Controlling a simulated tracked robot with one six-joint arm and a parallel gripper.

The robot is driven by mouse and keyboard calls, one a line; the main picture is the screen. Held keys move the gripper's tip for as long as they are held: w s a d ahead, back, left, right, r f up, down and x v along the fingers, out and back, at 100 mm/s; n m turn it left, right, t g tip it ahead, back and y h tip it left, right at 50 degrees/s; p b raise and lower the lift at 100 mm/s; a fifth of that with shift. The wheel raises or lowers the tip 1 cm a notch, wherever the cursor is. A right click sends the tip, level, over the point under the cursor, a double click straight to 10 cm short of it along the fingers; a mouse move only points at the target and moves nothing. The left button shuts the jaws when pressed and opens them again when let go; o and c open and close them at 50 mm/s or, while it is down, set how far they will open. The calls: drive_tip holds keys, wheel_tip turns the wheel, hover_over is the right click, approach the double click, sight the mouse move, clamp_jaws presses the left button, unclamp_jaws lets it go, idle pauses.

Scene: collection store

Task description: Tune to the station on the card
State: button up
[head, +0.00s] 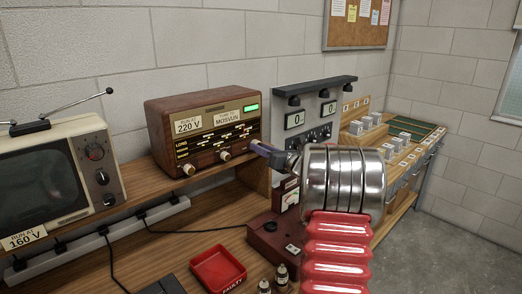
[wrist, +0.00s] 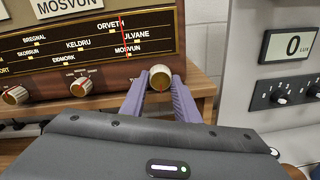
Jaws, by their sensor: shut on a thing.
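The brown wooden radio (head: 168,111) stands on the bench shelf. A card (head: 228,117) on its front reads "TUNE TO MOSVUN"; part of it shows in the wrist view (wrist: 66,5). The dark dial (wrist: 82,42) lists several stations, with MOSVUN at lower right. The red needle (wrist: 124,37) stands toward the dial's right end, about at the MOSVUN label. My gripper (head: 256,146) is shut on the rightmost knob (wrist: 160,77), a purple finger on each side. In the head view my gripper hides that knob.
A green light (head: 252,107) glows on the radio. Another card (head: 187,126) reads "RUN AT 220 V". An old television (head: 40,180) stands left, a meter panel (head: 309,113) right. A red tray (head: 217,270) and a red meter box (head: 274,238) are below.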

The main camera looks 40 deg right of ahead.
idle(0.3)
drive_tip(key=o, duration=1)
drive_tip(key=shift+o, duration=0.2)
drive_tip(key=shift+s, duration=0.15)
drive_tip(key=s, duration=1.3)
drive_tip(key=shift+s, duration=0.25)
drive_tip(key=shift+a+r, duration=0.15)
drive_tip(key=shift+a, duration=0.05)
